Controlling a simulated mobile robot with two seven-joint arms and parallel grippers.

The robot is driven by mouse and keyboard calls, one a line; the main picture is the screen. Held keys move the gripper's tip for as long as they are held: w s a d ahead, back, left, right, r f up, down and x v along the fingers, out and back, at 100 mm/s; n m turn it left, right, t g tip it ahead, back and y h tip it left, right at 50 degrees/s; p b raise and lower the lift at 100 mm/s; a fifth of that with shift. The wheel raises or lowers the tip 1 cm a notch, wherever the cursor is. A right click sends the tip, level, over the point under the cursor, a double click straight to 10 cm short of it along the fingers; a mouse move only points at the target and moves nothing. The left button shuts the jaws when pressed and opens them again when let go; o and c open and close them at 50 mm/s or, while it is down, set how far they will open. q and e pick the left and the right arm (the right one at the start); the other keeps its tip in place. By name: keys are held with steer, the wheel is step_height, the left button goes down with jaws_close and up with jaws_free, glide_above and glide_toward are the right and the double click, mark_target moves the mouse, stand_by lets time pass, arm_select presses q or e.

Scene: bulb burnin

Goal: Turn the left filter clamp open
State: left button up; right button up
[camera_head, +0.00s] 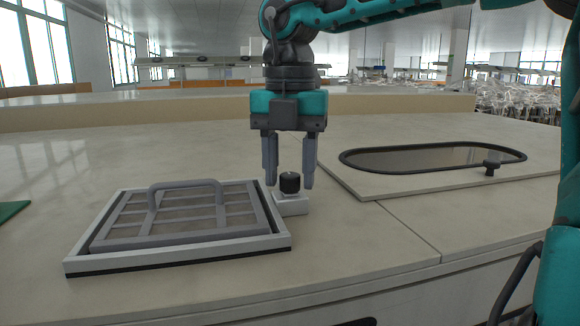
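A black round knob (289,184) stands on a small white block (291,206) at the right side of the filter frame; it is the only clamp-like part I see beside the filter. My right gripper (289,178) points straight down over it, open, with one finger on each side of the knob. Small gaps seem to show between fingers and knob, but I cannot tell contact for sure. The grey filter (185,215) with its raised handle (186,184) lies in a light frame (190,257) at the left. My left gripper is not in view.
A pale panel with a dark-rimmed oval window (432,156) lies at the right, with a small dark knob (492,167) on its rim. A green piece (12,209) lies at the left edge. A low raised ledge (150,112) runs along the back. The front middle counter is clear.

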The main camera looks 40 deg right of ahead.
mark_target(289, 174)
steer(key=shift+o, duration=1)
step_height(289, 174, up, 13)
steer(key=p, duration=0.2)
steer(key=shift+f, duration=0.1)
